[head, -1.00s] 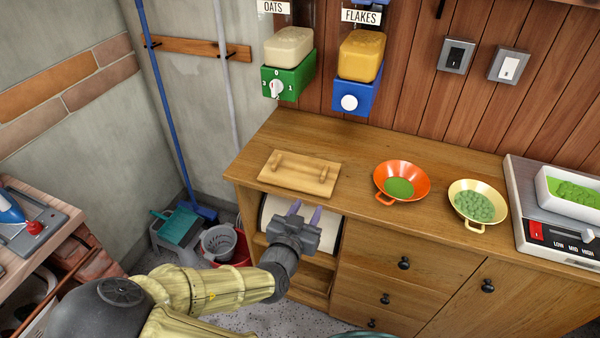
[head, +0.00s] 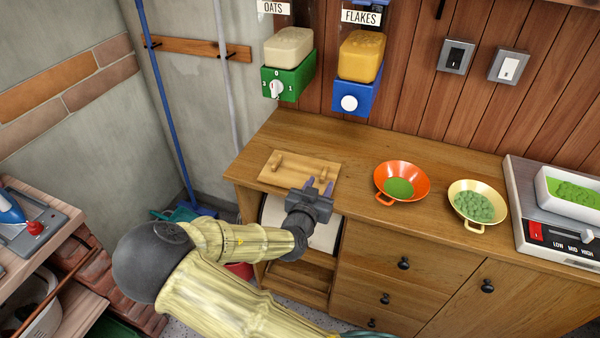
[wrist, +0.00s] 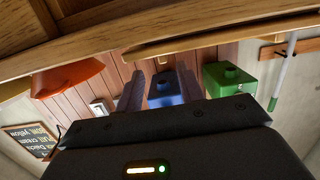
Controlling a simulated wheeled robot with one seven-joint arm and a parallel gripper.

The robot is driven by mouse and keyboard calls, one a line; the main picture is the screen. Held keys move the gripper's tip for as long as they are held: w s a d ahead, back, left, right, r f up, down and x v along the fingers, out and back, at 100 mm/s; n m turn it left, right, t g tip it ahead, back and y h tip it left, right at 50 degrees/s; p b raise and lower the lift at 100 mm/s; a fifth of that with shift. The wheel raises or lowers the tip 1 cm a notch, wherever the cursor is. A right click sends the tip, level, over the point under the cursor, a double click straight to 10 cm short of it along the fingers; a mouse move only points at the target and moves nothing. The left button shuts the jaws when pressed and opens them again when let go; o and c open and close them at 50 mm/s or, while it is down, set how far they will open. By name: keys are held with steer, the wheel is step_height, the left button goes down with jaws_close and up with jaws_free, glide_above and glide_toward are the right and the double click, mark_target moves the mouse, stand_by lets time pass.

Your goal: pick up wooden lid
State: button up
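The wooden lid (head: 288,163) is a flat light-brown board with two small raised handles, lying on the wooden counter near its left end. In the wrist view, which is turned over, a wooden strip (wrist: 215,40) at the counter edge appears to be the lid. My gripper (head: 319,184) is at the lid's front right edge, just in front of the right handle. Its two purple-grey fingers are apart, with nothing seen between them. In the wrist view the fingers (wrist: 160,92) are also apart. Whether they touch the lid cannot be told.
An orange bowl (head: 416,172) and a cream bowl (head: 463,191) stand to the right on the counter (head: 349,140). Green (head: 286,82) and blue (head: 357,93) dispensers hang on the wall behind.

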mark_target(321, 179)
steer(key=x, duration=0.5)
steer(key=shift+w+a+f+p, duration=0.15)
steer(key=shift+w+a+p, duration=0.05)
steer(key=shift+a+p, duration=0.1)
jaws_close()
